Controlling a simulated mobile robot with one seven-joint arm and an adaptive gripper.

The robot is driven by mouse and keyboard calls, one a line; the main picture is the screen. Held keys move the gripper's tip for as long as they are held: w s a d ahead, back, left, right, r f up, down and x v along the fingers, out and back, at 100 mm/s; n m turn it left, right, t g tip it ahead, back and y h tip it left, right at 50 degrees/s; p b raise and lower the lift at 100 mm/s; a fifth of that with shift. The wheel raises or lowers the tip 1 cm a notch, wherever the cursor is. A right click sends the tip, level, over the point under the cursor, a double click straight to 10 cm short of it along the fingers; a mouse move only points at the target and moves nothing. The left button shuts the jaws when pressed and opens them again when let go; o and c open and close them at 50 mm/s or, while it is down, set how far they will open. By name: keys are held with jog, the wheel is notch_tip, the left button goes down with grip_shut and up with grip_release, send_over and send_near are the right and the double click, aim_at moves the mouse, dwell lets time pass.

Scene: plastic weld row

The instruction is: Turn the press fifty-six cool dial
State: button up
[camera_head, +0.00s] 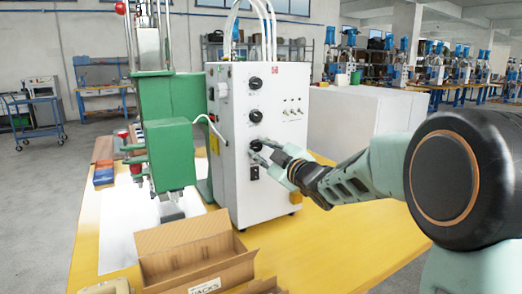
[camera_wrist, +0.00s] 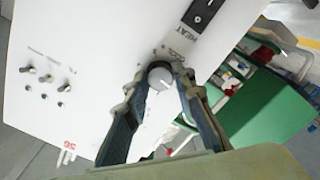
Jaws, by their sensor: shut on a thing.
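The white control box (camera_head: 283,165) stands on the yellow table with a column of black dials on its front. The upper dial (camera_head: 256,83) and the middle dial (camera_head: 255,115) are free. My gripper (camera_head: 259,150) is at the lowest dial, which it partly hides in the head view. In the wrist view my gripper (camera_wrist: 160,80) has one finger on each side of this dial (camera_wrist: 160,77), shut on its rim. The dial's grey face with a pale pointer line shows between the fingertips. A small label sits beside it, too blurred to read surely.
A black rocker switch (camera_wrist: 203,12) marked HEAT is close by the held dial. Small toggles (camera_head: 292,112) are on the panel's right. The green press (camera_head: 170,150) stands left of the box, and an open cardboard carton (camera_head: 190,238) lies in front.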

jog(key=shift+m+p, duration=0.4)
grip_shut()
jog(key=shift+r+m+p, duration=0.15)
jog(key=shift+m+p, duration=0.6)
jog(key=shift+m, duration=0.25)
jog(key=m+p, duration=0.3)
jog(key=m, duration=0.2)
jog(key=shift+p, duration=0.35)
jog(key=m+p, duration=0.3)
jog(key=m, duration=0.1)
jog(key=shift+m, duration=0.4)
jog(key=shift+m+p, duration=0.95)
jog(key=shift+m, duration=0.75)
jog(key=shift+f, duration=0.2)
jog(key=o, duration=1.1)
grip_release()
jog(key=shift+c, duration=0.2)
